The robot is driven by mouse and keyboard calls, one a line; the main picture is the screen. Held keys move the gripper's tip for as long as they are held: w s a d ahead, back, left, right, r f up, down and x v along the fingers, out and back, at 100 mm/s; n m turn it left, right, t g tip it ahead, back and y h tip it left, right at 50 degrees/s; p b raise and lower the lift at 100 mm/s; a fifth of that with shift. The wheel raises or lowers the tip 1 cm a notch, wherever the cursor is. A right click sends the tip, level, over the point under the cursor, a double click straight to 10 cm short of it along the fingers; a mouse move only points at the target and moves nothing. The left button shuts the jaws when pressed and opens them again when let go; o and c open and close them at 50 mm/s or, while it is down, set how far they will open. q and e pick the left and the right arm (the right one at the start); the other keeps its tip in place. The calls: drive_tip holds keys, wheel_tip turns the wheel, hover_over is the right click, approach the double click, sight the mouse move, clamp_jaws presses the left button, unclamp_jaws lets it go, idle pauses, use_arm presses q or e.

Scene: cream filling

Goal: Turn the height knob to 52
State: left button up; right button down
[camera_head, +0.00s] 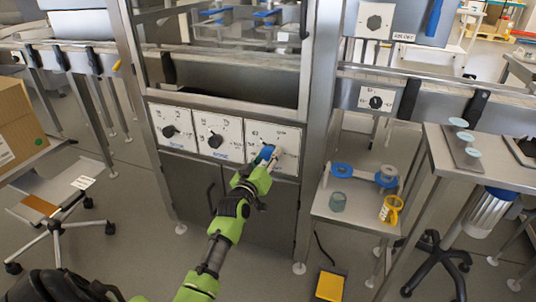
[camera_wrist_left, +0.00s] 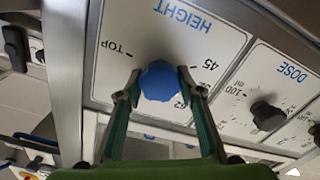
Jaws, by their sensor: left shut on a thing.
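The height knob (camera_wrist_left: 160,80) is blue and sits on a white dial plate (camera_wrist_left: 110,75) marked HEIGHT. The marks TOP, 45 and 62 show around it, upside down in the left wrist view; no 52 is legible and the pointer's setting cannot be read. My left gripper (camera_wrist_left: 160,92) has one finger on each side of the knob and is shut on it. In the head view the left gripper (camera_head: 262,161) reaches the rightmost dial plate (camera_head: 285,136) on the machine front, partly covering the knob (camera_head: 266,152). My right gripper is not in view.
Two more dials with black knobs, the dose knob (camera_wrist_left: 268,115) among them, sit beside this plate. A low side table (camera_head: 350,212) with blue-topped parts and a yellow cup (camera_head: 391,210) stands to the right. A yellow pedal (camera_head: 330,286) lies on the floor.

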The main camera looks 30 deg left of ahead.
use_arm(q)
drive_tip(key=n+p, duration=0.2)
drive_tip(key=n, duration=0.2)
drive_tip(key=shift+n, duration=1.4)
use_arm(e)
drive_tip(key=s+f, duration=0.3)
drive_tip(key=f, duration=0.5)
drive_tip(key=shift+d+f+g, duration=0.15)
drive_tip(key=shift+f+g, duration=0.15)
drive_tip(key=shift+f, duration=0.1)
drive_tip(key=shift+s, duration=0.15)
use_arm(q)
drive_tip(key=o, duration=1.1)
drive_tip(key=shift+s, duration=0.15)
drive_tip(key=v, duration=1.1)
drive_tip(key=shift+s+f, duration=0.1)
drive_tip(key=shift+s, duration=0.3)
